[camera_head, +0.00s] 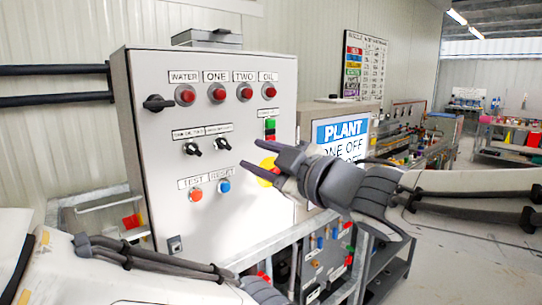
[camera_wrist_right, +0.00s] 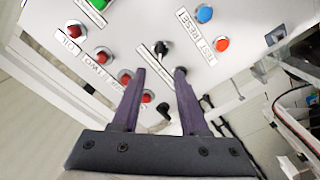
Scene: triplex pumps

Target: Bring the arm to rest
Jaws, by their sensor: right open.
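My right gripper (camera_head: 250,156) reaches in from the right in the head view, in front of the grey control panel (camera_head: 150,215). Its two dark fingers are apart and empty, pointing left toward the panel face. In the right wrist view the fingers (camera_wrist_right: 160,72) are also apart, with nothing between them but panel face and a black switch behind. They seem clear of the panel, though the exact gap is hard to tell. The gripper partly hides a yellow round part (camera_head: 267,172). My left arm (camera_head: 120,270) lies low at the left; its gripper is not visible.
The panel carries several red lamps (camera_head: 218,93), black selector switches (camera_head: 222,143), an orange button (camera_head: 196,194) and a blue button (camera_head: 223,186). A blue-and-white PLANT sign (camera_head: 342,132) stands behind my right gripper. Metal rails (camera_head: 270,248) run below.

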